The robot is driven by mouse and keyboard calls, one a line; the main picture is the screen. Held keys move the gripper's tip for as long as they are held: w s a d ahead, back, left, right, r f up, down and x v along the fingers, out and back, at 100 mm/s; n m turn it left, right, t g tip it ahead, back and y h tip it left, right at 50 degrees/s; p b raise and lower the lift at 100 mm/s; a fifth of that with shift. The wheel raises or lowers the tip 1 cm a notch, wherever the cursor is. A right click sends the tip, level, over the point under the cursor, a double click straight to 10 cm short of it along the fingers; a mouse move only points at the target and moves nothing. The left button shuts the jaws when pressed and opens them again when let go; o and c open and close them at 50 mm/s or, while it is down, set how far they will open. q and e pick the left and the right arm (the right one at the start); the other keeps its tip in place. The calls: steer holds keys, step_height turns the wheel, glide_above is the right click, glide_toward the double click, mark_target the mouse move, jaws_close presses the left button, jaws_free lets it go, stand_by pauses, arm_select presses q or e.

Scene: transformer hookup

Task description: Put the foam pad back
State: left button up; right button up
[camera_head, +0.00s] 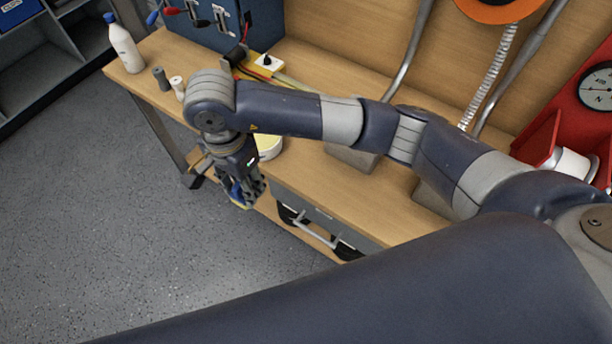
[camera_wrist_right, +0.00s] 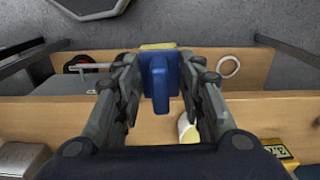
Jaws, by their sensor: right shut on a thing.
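The foam pad, a blue grip piece with a yellow layer, is held in my right gripper. In the right wrist view the blue part (camera_wrist_right: 161,80) stands between the fingers, with the yellow layer (camera_wrist_right: 158,46) at its far end. My right gripper (camera_head: 245,192) is shut on the blue part, pointing down beyond the bench's front edge, over the shelf and floor; it also shows in the right wrist view (camera_wrist_right: 160,88). In the head view the pad (camera_head: 238,196) is small and partly hidden by the fingers. My left gripper is not in view.
A pale round tub (camera_head: 269,148) stands on the wooden bench (camera_head: 340,192), partly behind my right arm. A white bottle (camera_head: 124,44) and small grey and white cylinders stand at the bench's left end. A drawer (camera_head: 315,222) is under the bench. Open floor (camera_head: 120,240) lies in front.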

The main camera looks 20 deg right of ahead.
steer(key=shift+a+f, duration=0.2)
steer(key=shift+a, duration=0.05)
steer(key=w+d+p, duration=0.1)
steer(key=d, duration=0.3)
steer(key=w+d+p, duration=0.1)
steer(key=d+p, duration=0.1)
steer(key=d, duration=0.3)
steer(key=w+d+f+p, duration=0.1)
steer(key=d+p, duration=0.1)
steer(key=d, duration=0.2)
steer(key=shift+w+d, duration=0.25)
steer(key=shift+w+d+f, duration=0.1)
steer(key=shift+d+f, duration=0.05)
steer(key=shift+d, duration=0.05)
steer(key=f+p, duration=0.1)
steer(key=d+f+p, duration=0.1)
steer(key=f, duration=0.1)
steer(key=shift+w+d+p, duration=0.15)
steer(key=shift+p, duration=0.15)
steer(key=shift+f, duration=0.3)
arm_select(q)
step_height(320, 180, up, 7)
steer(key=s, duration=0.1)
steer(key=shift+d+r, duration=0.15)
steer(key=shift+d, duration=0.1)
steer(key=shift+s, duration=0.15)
arm_select(e)
steer(key=shift+f, duration=0.1)
